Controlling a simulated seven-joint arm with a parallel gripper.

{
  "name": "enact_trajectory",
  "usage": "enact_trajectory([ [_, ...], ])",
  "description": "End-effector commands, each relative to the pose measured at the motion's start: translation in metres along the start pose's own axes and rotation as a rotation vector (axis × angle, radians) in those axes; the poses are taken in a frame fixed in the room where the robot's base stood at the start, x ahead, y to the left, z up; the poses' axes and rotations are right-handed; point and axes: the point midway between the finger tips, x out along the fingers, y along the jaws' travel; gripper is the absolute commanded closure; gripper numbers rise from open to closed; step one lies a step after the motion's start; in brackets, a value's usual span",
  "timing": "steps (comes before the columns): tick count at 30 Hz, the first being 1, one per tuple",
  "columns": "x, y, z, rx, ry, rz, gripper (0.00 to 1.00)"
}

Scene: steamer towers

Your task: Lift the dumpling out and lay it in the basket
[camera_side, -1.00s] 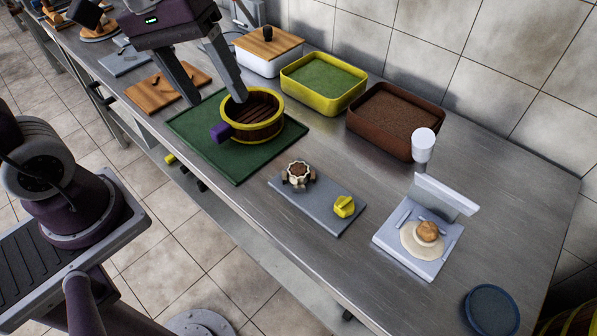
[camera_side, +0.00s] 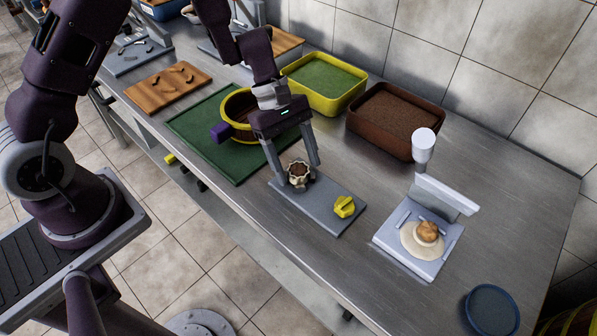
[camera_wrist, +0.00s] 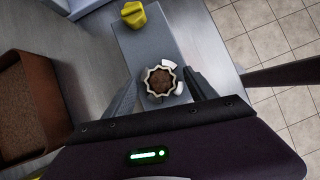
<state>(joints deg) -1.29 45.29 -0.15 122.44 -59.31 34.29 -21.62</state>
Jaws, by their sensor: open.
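The round wooden basket (camera_side: 240,132), yellow-rimmed with a purple handle (camera_side: 221,132), is on the green mat (camera_side: 206,157), partly hidden behind my gripper.
A yellow tray (camera_side: 326,104) and a brown tray (camera_side: 397,151) stand along the wall. A white press (camera_side: 405,262) holds a dough disc with a brown ball at right. A blue plate (camera_side: 491,309) lies at the near right. The counter between the board and brown tray is clear.

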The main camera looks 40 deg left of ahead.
Motion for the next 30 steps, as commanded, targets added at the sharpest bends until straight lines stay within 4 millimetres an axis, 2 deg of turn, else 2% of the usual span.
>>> enact_trajectory([
  [5, 0.0, 0.0, 0.0, 0.001, 0.0, 0.0, 0.37],
  [13, -0.001, 0.0, 0.0, 0.002, 0.0, 0.0, 0.9],
  [16, -0.001, 0.0, 0.0, 0.002, 0.0, 0.0, 0.9],
  [17, -0.001, 0.0, 0.0, 0.002, 0.0, 0.0, 0.95],
  [23, -0.006, 0.001, 0.004, 0.005, 0.0, 0.002, 0.95],
  [30, -0.058, 0.001, 0.033, 0.007, 0.002, 0.005, 0.95],
])
